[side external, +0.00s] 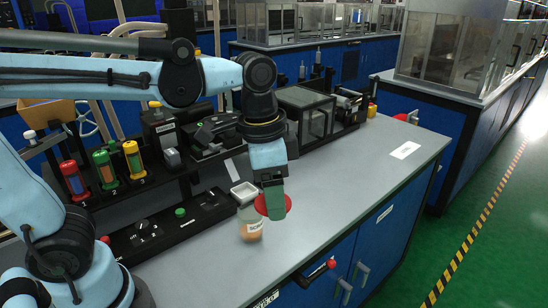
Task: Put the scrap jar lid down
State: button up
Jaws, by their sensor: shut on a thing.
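The scrap jar lid (287,203) is a red disc, seen on both sides of my gripper's green fingers. My gripper (276,212) points down and is shut on the lid; the fingers hide its middle. The scrap jar (250,230), clear with a white label and orange-brown contents, stands on the grey bench top (335,200), just left of my gripper in the picture. The lid's height above the bench, and whether it touches the jar, I cannot tell.
A small white open box (243,188) is behind the jar. A black control panel (165,232) with a green button lies to the left. Colored cylinders and devices line the back. The bench to the right is clear except a white card (405,150).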

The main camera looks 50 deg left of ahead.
jog(key=w+f, duration=0.1)
jog(key=w, duration=0.2)
jog(key=w+f, duration=0.2)
jog(key=w, duration=0.1)
jog(key=w+f, duration=0.2)
jog(key=w, duration=0.1)
jog(key=shift+w+d+f, duration=0.1)
jog(key=shift+w+d, duration=0.05)
jog(key=shift+d, duration=0.25)
send_over(299, 213)
jog(key=f, duration=0.7)
jog(key=shift+s+f, duration=0.2)
jog(key=shift+f, duration=2.25)
jog(key=shift+f, duration=0.1)
jog(key=o, duration=1)
